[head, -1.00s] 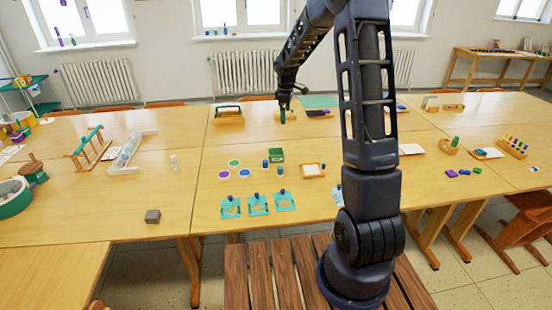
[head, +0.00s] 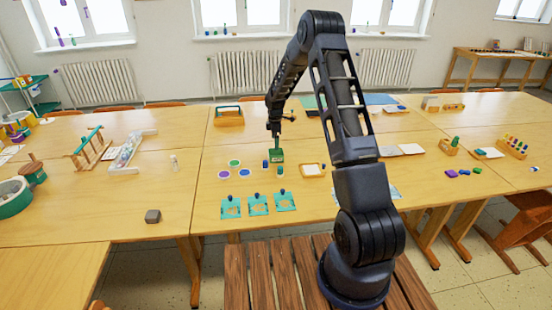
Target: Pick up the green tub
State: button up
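The green tub (head: 277,156), a small box-like container with a pale mark on its front, stands on the middle table in the head view. My gripper (head: 275,139) points down directly over the tub, with its fingertips at or just above the tub's top. I cannot tell whether they touch it. The fingers are too small and dark to show whether they are open or shut. The gripper hides part of the tub's top edge.
Small blue-topped bottles (head: 280,171) and coloured round dishes (head: 234,163) stand close in front and left of the tub. Teal cards (head: 258,204) lie nearer me. A wooden carrier (head: 229,116) stands behind left.

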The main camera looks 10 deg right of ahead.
aim_at(276, 152)
jog(key=f, duration=0.8)
jog(key=shift+s+d, duration=0.1)
jog(key=shift+d, duration=0.1)
jog(key=c, duration=1.1)
